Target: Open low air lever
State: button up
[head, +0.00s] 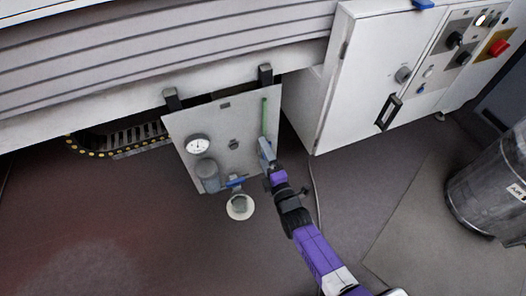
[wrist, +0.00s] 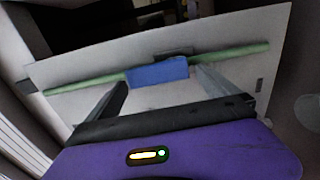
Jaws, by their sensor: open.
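A grey panel (head: 222,128) hangs low under the machine's side. A green pipe (head: 264,116) runs down its right part. In the wrist view a blue lever handle (wrist: 158,72) lies along the green pipe (wrist: 222,53), in front of the panel (wrist: 70,72). My gripper (wrist: 161,78) is open, with one finger near each end of the blue handle; I cannot tell whether they touch it. In the head view my gripper (head: 265,147) is at the pipe's lower part and hides this handle. Another blue handle (head: 235,182) shows at the panel's bottom edge.
The panel carries a round gauge (head: 198,144) and a grey cylindrical bowl (head: 207,170). A white round cup (head: 240,207) is below it. A white cabinet (head: 365,72) stands to the right, and a dark drum (head: 490,185) at far right. The floor in front is clear.

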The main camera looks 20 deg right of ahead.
jog(key=s+p, duration=0.2)
jog(key=s, duration=0.4)
jog(key=shift+s, duration=0.3)
